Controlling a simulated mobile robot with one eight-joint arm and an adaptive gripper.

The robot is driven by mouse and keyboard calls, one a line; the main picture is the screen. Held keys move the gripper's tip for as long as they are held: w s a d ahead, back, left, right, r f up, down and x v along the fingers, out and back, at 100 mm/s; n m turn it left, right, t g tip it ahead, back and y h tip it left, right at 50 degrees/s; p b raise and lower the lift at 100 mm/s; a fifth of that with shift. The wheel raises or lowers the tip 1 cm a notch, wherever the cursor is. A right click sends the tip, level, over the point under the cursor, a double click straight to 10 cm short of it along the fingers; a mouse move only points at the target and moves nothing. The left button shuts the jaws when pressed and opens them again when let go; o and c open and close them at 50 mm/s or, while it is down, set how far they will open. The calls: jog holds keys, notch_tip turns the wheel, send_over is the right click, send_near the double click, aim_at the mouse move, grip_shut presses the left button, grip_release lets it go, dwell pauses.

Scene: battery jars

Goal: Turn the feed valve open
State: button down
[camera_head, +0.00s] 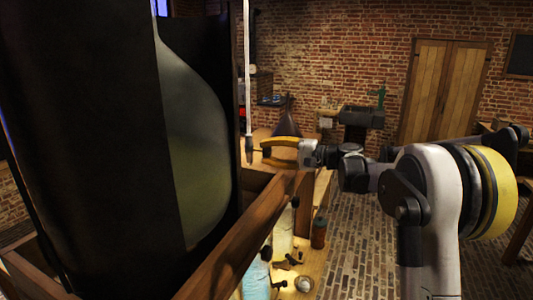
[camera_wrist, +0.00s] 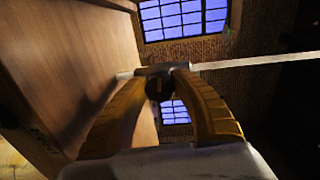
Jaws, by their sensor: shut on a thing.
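My gripper (camera_head: 266,151) has yellow fingers and reaches left to the lower end of a thin white upright pipe (camera_head: 247,70). A dark fitting (camera_head: 249,150) sits at the pipe's lower end, right by the fingertips. In the wrist view the two curved fingers (camera_wrist: 160,75) close around a small dark round knob, which I take to be the feed valve (camera_wrist: 158,90). A short pale mark shows on its face. The pipe also shows in the wrist view (camera_wrist: 250,63), running right from behind the fingertips. How far the valve is turned I cannot tell.
A large dark-framed glass vessel (camera_head: 200,150) fills the left of the head view. A wooden rail (camera_head: 245,235) runs below my gripper. A bench (camera_head: 312,265) with small items stands beyond it. A wooden panel (camera_wrist: 80,50) is close on the left in the wrist view.

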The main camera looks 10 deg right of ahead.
jog(key=shift+n, duration=0.5)
dwell(0.3)
jog(key=c, duration=1)
grip_release()
jog(key=f+v, duration=0.1)
jog(key=v, duration=1.1)
jog(key=shift+r, duration=0.45)
jog(key=shift+s, duration=0.1)
